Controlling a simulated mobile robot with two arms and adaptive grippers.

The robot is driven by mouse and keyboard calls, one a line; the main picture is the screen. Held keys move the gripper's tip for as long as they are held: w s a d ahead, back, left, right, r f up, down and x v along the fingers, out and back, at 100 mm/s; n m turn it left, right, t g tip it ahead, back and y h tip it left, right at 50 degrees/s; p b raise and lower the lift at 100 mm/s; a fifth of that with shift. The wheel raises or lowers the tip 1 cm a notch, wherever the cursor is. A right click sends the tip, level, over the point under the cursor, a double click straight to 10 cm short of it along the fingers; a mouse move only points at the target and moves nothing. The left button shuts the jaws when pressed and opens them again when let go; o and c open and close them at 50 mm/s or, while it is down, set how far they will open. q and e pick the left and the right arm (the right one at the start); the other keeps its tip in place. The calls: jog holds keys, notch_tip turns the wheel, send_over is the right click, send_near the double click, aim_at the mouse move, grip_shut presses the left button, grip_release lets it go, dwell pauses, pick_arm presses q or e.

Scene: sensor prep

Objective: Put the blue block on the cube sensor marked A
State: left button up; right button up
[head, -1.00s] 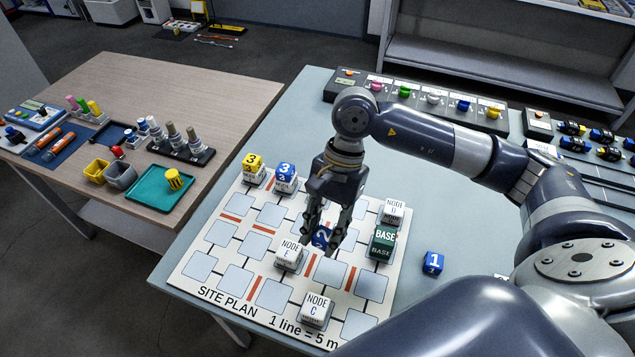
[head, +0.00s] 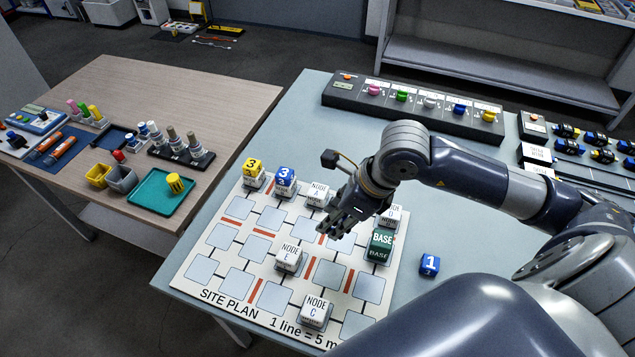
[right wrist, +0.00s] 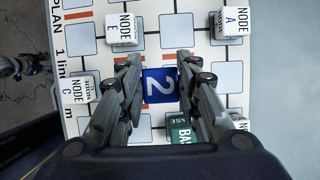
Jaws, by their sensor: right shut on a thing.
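My right gripper (head: 337,226) is shut on a blue block marked 2 (right wrist: 160,87), seen between the fingers in the right wrist view. In the head view the gripper hides this block. The gripper is above the site plan board (head: 190,281), in front of the white cube sensor marked A (head: 317,194). Sensor A also shows at the upper right of the right wrist view (right wrist: 233,22), apart from the held block, with nothing seen on its top. My left gripper is not in view.
The board also carries NODE E (head: 289,258), NODE C (head: 315,311), NODE D (head: 393,215) and green BASE (head: 380,245). A yellow block 3 (head: 252,166) and a blue block 3 (head: 286,174) sit on cubes at the back left. Blue block 1 (head: 429,264) lies right of the board.

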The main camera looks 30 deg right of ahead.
jog(key=w+d+p, duration=0.1)
jog(key=w, duration=0.3)
jog(key=w+d+f+p, duration=0.1)
jog(key=w, duration=0.4)
jog(key=w+d+p, duration=0.1)
jog(key=w+p, duration=0.1)
jog(key=w, duration=0.3)
jog(key=shift+d+f, duration=0.15)
jog(key=shift+w+d+f, duration=0.1)
jog(key=shift+w+f, duration=0.05)
jog(key=shift+w, duration=0.05)
notch_tip(320, 180, down, 2)
jog(key=shift+f+p, duration=0.25)
jog(key=shift+p, duration=0.5)
jog(key=shift+f, duration=0.35)
jog(key=shift+f, duration=0.1)
jog(key=shift+f, duration=0.15)
jog(key=o, duration=0.9)
